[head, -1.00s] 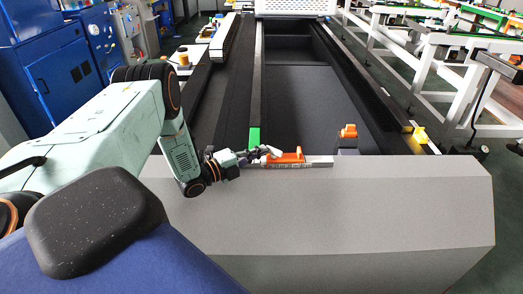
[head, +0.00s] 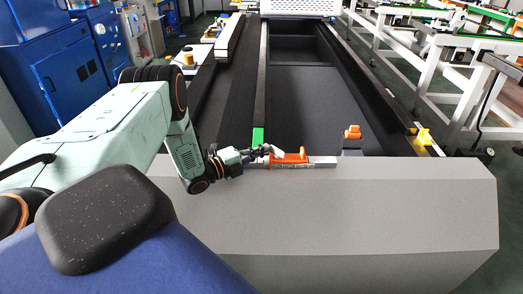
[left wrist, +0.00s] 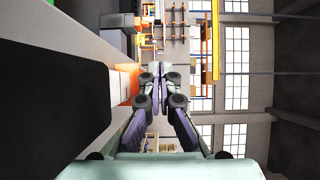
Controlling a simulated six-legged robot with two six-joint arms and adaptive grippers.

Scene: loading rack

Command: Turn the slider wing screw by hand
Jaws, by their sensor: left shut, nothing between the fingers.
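The orange slider (head: 290,158) sits on a silver rail strip (head: 322,162) at the near end of the machine, on the top edge of the grey block. A small whitish piece, perhaps the wing screw (head: 278,149), shows at the slider's left end; its exact shape is too small to tell. My left gripper (head: 264,149) is shut and empty, its tips close to that piece; I cannot tell whether they touch. In the left wrist view the shut fingers (left wrist: 155,72) are beside an orange part (left wrist: 128,82). My right gripper is not in view.
The grey block (head: 350,205) fills the front. A green-ended bar (head: 258,136) runs back behind the gripper. A second orange piece (head: 352,132) stands to the right on the machine. Blue cabinets (head: 65,75) stand back left, white rack frames (head: 415,70) back right.

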